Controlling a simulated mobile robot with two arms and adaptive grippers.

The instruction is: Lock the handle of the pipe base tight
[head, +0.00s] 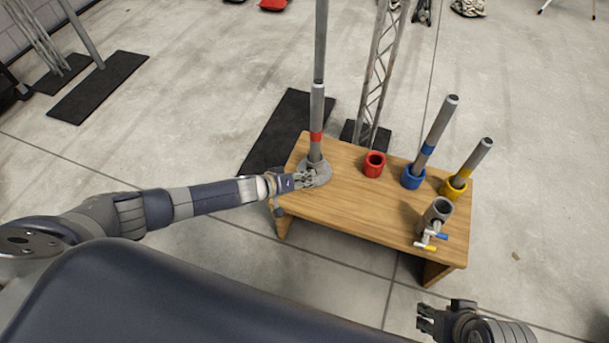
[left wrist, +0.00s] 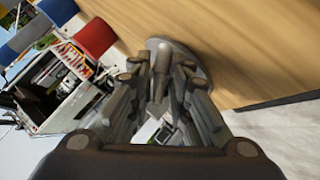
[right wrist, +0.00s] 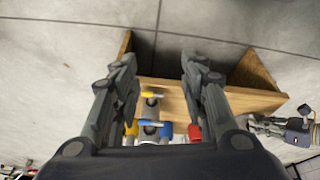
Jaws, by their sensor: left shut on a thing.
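The pipe base (head: 322,174) is a round grey disc at the left end of the wooden table, with a tall grey pipe (head: 317,103) standing upright in it, marked by a red band. My left gripper (head: 303,181) is at the front left of the base, and its fingers are shut on the handle. In the left wrist view the grey handle (left wrist: 157,88) lies between the fingers in front of the round base (left wrist: 196,62). The fingers partly hide the handle. My right gripper (head: 430,318) is open and empty, apart from the table's front edge.
The wooden table (head: 345,205) also holds a red ring (head: 375,164), a blue holder (head: 412,178) and a yellow holder (head: 454,187) with tilted pipes, and a grey tube fitting (head: 438,214) with small handles. A lattice truss (head: 381,75) stands behind. The table's middle front is clear.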

